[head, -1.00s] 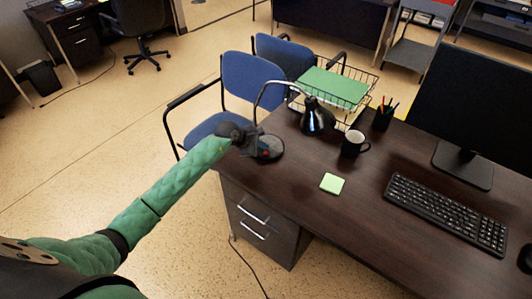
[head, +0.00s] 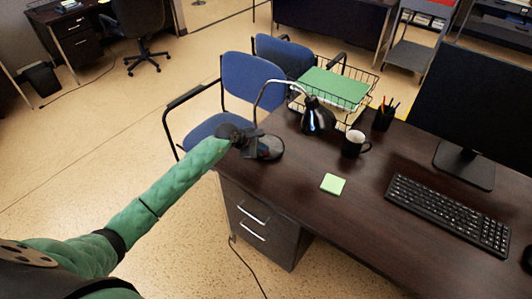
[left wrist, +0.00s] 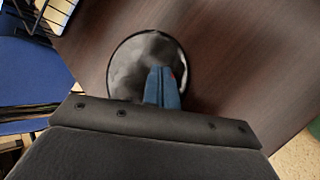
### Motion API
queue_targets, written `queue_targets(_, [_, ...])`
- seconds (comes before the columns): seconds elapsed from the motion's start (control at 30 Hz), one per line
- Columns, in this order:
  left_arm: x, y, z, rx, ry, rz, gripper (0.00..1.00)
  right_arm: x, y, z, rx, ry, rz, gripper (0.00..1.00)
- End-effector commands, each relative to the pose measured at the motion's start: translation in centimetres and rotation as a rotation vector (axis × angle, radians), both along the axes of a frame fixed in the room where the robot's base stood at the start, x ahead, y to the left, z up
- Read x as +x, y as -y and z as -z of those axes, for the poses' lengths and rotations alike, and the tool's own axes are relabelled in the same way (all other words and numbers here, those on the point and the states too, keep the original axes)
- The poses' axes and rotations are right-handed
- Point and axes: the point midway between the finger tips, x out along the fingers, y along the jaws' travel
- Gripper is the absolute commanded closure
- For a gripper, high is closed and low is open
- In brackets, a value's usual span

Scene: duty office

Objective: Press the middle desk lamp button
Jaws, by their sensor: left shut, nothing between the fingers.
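The desk lamp (head: 318,118) has a black shade, a thin curved arm and a round base (head: 270,150), and stands at the near left corner of the dark desk. My left gripper (head: 254,142) is at the left side of the lamp base, shut and empty. In the left wrist view the closed blue fingertips (left wrist: 164,86) lie over the glossy round base (left wrist: 130,66). A small bit of red (left wrist: 173,76) shows beside the fingertips; the rest of the button area is hidden by them. I cannot tell whether they touch it. My right gripper is not in view.
The dark desk (head: 300,176) also bears a black mug (head: 353,144), a pen cup (head: 383,119), green notes (head: 333,184), a keyboard (head: 447,213) and a monitor (head: 478,108). A wire tray (head: 352,104) is behind the lamp. Blue chairs (head: 250,78) stand beyond the desk's left edge.

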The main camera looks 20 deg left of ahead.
Motion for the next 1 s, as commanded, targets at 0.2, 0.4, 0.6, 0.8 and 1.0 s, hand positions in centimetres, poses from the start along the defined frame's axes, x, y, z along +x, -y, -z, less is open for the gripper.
queue_targets(0.2, [0.0,0.0,0.2,0.000,0.000,0.000,1.00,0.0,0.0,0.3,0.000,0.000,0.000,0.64])
queue_targets(0.4, [0.0,0.0,0.0,0.000,0.000,0.000,1.00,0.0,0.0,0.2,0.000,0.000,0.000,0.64])
queue_targets(0.6, [0.0,0.0,-0.7,0.001,0.000,0.000,1.00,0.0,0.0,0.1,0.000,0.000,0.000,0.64])
queue_targets(0.8, [0.0,0.0,-1.1,0.001,-0.001,0.000,1.00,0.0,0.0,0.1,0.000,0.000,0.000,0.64])
queue_targets(1.0, [0.0,0.0,-1.2,0.000,-0.001,0.001,1.00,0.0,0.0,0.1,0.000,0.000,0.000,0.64])
